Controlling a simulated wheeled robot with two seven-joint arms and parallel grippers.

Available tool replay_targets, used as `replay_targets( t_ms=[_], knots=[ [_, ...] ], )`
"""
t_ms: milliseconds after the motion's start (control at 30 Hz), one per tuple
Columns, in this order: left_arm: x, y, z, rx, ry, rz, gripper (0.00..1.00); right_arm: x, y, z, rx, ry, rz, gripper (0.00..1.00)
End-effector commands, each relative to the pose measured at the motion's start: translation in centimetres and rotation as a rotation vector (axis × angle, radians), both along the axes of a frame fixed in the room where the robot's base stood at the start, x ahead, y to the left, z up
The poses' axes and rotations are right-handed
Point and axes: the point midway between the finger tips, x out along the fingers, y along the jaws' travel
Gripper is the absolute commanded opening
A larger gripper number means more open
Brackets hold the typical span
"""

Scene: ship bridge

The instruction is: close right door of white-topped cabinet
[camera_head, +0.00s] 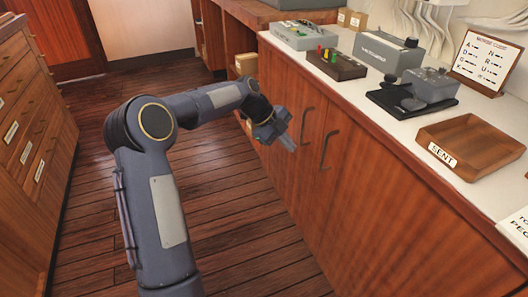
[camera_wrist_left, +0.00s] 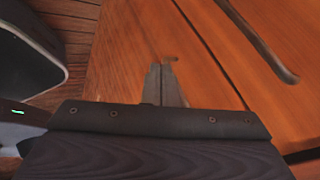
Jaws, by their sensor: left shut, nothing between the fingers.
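The white-topped cabinet (camera_head: 400,128) runs along the right side of the head view. Its right door (camera_head: 385,215) is a broad reddish wood panel with a dark curved handle (camera_head: 328,150). The left door (camera_head: 283,105) has a similar handle (camera_head: 306,126). Both doors look about flush; a small opening cannot be ruled out. My left gripper (camera_head: 290,143) is shut and empty, close in front of the handles. In the left wrist view, its fingertips (camera_wrist_left: 165,68) lie over the wood, left of a dark seam; a handle (camera_wrist_left: 262,42) shows right of that seam. Contact is unclear.
On the white top stand grey devices (camera_head: 387,50), a wooden SENT tray (camera_head: 470,146) and a framed code card (camera_head: 486,60). Small boxes (camera_head: 246,63) sit near the cabinet's far end. A drawer unit (camera_head: 35,120) stands left. The plank floor (camera_head: 225,190) between is clear.

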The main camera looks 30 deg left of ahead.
Motion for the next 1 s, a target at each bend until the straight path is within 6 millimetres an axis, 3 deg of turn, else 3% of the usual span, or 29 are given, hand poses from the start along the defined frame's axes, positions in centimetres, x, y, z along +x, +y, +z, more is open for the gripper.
replay_targets(
  t_ms=[600, 867, 1000],
  knots=[
    [-1.3, 5.3, 7.4, 0.001, 0.0, 0.002, 0.0, 0.0, 0.0, 2.7, 0.0, 0.0, 0.0, 0.34],
    [-1.5, 5.9, 8.0, 0.001, 0.001, 0.001, 0.0, 0.0, 0.0, 2.8, 0.0, 0.0, 0.0, 0.34],
    [-2.4, 4.9, 8.9, 0.006, 0.028, 0.04, 0.0, 0.0, 0.0, 2.8, 0.0, 0.0, 0.0, 0.34]
  ],
)
